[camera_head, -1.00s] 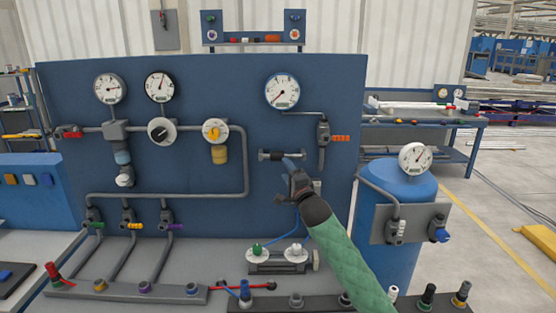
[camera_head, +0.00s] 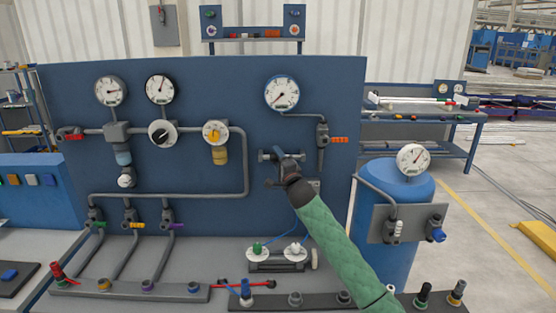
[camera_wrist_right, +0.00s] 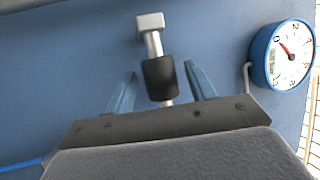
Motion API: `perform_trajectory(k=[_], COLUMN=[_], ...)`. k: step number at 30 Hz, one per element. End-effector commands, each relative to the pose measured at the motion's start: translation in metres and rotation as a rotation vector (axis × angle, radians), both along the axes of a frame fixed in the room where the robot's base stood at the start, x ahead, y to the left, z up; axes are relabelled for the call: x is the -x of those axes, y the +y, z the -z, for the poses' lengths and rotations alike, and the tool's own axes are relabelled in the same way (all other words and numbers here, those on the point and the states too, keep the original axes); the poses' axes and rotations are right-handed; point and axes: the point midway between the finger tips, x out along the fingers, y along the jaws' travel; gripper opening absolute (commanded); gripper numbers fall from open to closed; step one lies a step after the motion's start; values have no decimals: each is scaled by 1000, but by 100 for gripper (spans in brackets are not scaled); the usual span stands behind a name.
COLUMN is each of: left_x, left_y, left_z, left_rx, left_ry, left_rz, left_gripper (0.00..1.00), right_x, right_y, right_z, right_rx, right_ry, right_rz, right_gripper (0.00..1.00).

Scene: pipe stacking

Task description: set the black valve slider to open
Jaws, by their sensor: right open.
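The black valve slider (camera_wrist_right: 159,79) sits on a short metal rod that stands off the blue panel on a light end block (camera_wrist_right: 150,22). In the right wrist view the slider lies between the two blue fingers of my right gripper (camera_wrist_right: 160,88), which are open with a gap on both sides. In the head view the rod (camera_head: 268,155) shows below the large gauge, and my right gripper (camera_head: 282,160) is at it, hiding most of the slider. My left gripper is out of view.
A large blue-rimmed gauge (camera_head: 282,92) is above the slider. A valve with a red-orange handle (camera_head: 338,140) is close on the right. Other gauges, knobs and pipes fill the panel's left side. A blue tank (camera_head: 385,250) stands at the right.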

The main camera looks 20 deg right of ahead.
Motion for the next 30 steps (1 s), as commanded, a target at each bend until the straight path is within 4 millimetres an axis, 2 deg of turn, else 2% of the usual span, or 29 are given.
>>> perform_trajectory(k=[4, 12, 17, 24, 30], left_x=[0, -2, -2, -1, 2], left_y=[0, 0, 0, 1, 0], left_z=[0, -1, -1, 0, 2], left_rx=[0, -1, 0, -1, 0], left_ry=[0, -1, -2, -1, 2], left_rz=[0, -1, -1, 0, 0], left_gripper=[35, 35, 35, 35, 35], right_x=[0, 0, 1, 10, 11], right_y=[0, 0, -5, -34, -39], right_z=[0, 0, 1, 2, 2], right_rx=[0, 0, 0, -1, -1], right_ry=[0, 1, 1, 3, 3], right_rz=[0, 0, 1, 1, 0], right_gripper=[53, 0, 0, 0, 0])
